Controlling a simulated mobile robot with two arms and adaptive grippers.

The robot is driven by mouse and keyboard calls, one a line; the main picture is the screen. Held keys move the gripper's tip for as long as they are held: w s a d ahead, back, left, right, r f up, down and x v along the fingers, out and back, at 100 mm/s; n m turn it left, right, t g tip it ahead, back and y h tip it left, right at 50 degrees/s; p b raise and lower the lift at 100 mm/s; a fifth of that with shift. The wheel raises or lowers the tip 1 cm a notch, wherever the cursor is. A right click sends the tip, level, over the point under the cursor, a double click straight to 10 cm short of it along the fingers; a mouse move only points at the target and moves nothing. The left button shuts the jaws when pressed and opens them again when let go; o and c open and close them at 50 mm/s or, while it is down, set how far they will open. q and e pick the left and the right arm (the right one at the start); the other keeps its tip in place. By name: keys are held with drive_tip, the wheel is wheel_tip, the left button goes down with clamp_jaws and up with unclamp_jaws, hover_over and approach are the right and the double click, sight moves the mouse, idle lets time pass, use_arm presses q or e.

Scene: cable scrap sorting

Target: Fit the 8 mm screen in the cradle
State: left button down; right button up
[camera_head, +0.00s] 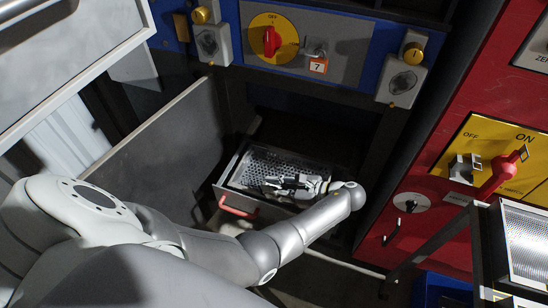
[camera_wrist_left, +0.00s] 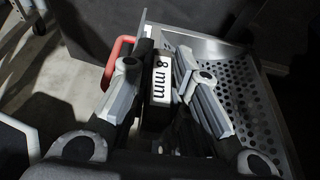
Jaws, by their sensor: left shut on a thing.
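The screen is a metal plate with round holes (camera_head: 280,163), lying in a grey drawer-like frame with a red handle (camera_head: 238,207), which looks like the cradle. In the left wrist view, the perforated plate (camera_wrist_left: 240,100) is at the right and the red handle (camera_wrist_left: 117,60) at the upper left. A black grip with an "8 mm" label (camera_wrist_left: 161,82) stands between my fingers. My left gripper (camera_head: 270,183) is over the screen, shut on this grip; it also shows in the left wrist view (camera_wrist_left: 164,52). I cannot tell whether the screen is fully seated. My right gripper is out of view.
Behind the frame is a blue and grey panel with a red knob on a yellow disc (camera_head: 271,40) and a "7" label (camera_head: 318,65). A red cabinet (camera_head: 450,80) with a red-handled switch (camera_head: 500,175) bounds the right. A grey panel (camera_head: 155,155) stands at the left.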

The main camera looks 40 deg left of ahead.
use_arm(q)
drive_tip(key=shift+d+r, duration=0.15)
drive_tip(key=shift+d, duration=0.05)
idle(0.4)
